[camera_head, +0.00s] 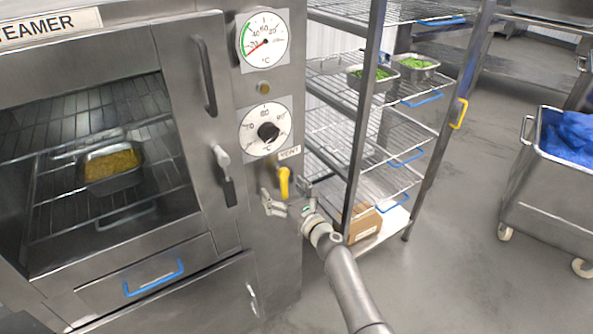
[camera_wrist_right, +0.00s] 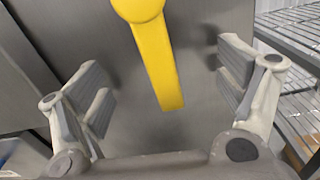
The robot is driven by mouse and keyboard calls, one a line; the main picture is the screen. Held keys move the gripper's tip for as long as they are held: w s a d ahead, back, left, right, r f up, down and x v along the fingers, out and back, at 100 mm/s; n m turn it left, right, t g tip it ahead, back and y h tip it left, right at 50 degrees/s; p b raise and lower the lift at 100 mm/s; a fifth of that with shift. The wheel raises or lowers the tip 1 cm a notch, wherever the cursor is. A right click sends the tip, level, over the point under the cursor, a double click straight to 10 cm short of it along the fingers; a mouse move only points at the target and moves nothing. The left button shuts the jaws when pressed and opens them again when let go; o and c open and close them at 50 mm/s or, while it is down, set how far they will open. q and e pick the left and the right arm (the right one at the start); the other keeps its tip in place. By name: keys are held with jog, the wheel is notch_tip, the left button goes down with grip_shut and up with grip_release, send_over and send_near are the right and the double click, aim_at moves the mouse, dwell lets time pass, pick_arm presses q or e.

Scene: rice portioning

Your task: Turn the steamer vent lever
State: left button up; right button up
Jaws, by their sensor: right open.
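The yellow vent lever (camera_head: 284,182) is on the front of the steamer (camera_head: 278,232), just below the VENT label (camera_head: 289,153). It hangs down from its round pivot, close to vertical. My right gripper (camera_head: 288,198) is open in front of the steamer, at the lower end of the lever. In the right wrist view, the lever (camera_wrist_right: 158,55) comes down between the two spread fingers, with a gap on both sides. Neither finger visibly touches it. My left gripper is not in view.
A dial knob (camera_head: 268,132) and a temperature gauge (camera_head: 264,40) sit above the lever. The steamer's closed door shows a tray of yellow food (camera_head: 113,181) inside. A wire rack (camera_head: 405,135) with green-filled pans stands close right. A cart (camera_head: 550,190) stands farther right, with open floor between.

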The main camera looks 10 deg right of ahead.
jog(key=shift+s+d+p, duration=0.25)
jog(key=shift+s+p, duration=0.2)
jog(key=shift+s, duration=0.2)
jog(key=p+v, duration=0.1)
jog(key=v, duration=0.1)
jog(key=shift+s+d, duration=0.1)
jog(key=shift+s, duration=0.2)
jog(key=p+v, duration=0.1)
jog(key=v, duration=0.3)
jog(key=shift+f, duration=0.1)
